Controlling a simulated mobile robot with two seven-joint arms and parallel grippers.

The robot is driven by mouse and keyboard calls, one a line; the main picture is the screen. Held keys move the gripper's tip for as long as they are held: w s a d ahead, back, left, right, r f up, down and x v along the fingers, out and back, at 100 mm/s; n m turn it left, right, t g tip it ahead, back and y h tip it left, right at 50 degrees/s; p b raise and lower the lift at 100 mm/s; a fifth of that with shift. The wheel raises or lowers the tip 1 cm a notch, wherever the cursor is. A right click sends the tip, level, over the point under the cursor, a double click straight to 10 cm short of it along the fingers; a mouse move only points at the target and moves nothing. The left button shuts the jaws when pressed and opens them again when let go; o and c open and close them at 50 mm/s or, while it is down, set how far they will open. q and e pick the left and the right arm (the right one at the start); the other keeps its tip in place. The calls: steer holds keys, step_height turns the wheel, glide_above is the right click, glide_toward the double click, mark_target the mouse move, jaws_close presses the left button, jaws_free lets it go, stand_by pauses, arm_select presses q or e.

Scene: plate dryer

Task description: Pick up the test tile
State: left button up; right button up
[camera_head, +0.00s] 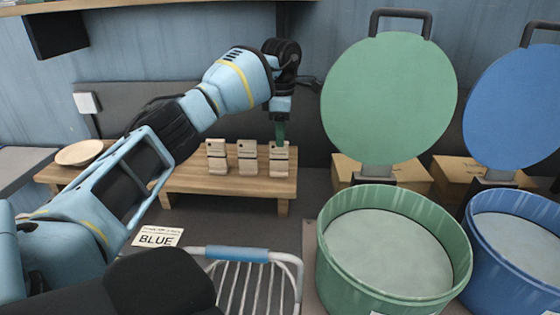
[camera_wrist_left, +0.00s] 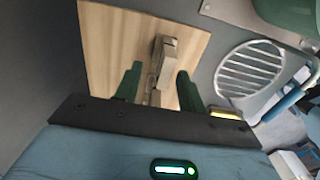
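Three small beige upright blocks stand in a row on a low wooden bench (camera_head: 230,182): a left one (camera_head: 216,157), a middle one (camera_head: 247,158) and a right one (camera_head: 279,160). I cannot tell for sure which object is the test tile. My left gripper (camera_head: 280,132) points down at the right block, its green fingers partly in front of or beside the block's top. In the left wrist view the green fingers (camera_wrist_left: 159,70) are apart, with beige blocks (camera_wrist_left: 165,58) showing between and beyond them. No grip on a block shows. My right gripper is not in view.
A pale round dish (camera_head: 80,152) lies on the bench's left end. A wire rack with a blue handle (camera_head: 236,254) stands in front, beside a "BLUE" card (camera_head: 158,237). Open-lidded green (camera_head: 335,262) and blue (camera_head: 520,258) drums stand at the right.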

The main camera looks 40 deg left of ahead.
mark_target(279, 170)
arm_select(q)
steer(key=shift+s+f, duration=0.1)
steer(key=shift+f, duration=1.1)
steer(key=f, duration=0.4)
steer(key=shift+s+d+f+p, duration=0.1)
steer(key=shift+s+d+p, duration=0.05)
steer(key=shift+s+p, duration=0.25)
steer(key=shift+f, duration=0.45)
jaws_close()
